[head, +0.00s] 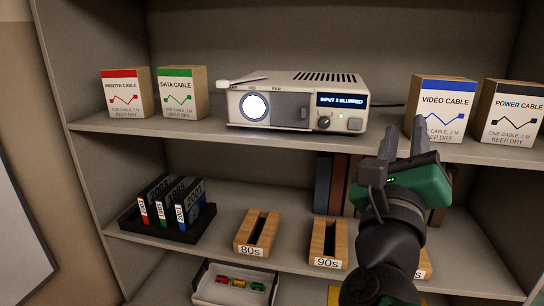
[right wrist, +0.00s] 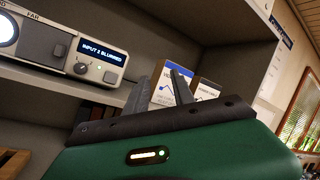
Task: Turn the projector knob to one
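The white projector (head: 300,98) stands on the upper shelf in the head view, its round lens lit. Its small display (head: 340,100) reads "INPUT 2 BLURRED". The dark round knob (head: 324,122) is below the display, beside a small green light. The projector (right wrist: 50,48) and its knob (right wrist: 80,68) also show in the right wrist view; I cannot read the knob's pointer. My right gripper (head: 403,130) is open and empty, right of and apart from the knob, in front of the video cable box. Its fingers (right wrist: 167,72) point upward in the wrist view. My left gripper is out of view.
The video cable box (head: 441,105) and power cable box (head: 508,112) stand right of the projector. Printer and data cable boxes (head: 181,92) stand left. The lower shelf holds a black tray (head: 150,228) and wooden slot holders (head: 257,233). Space before the knob looks clear.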

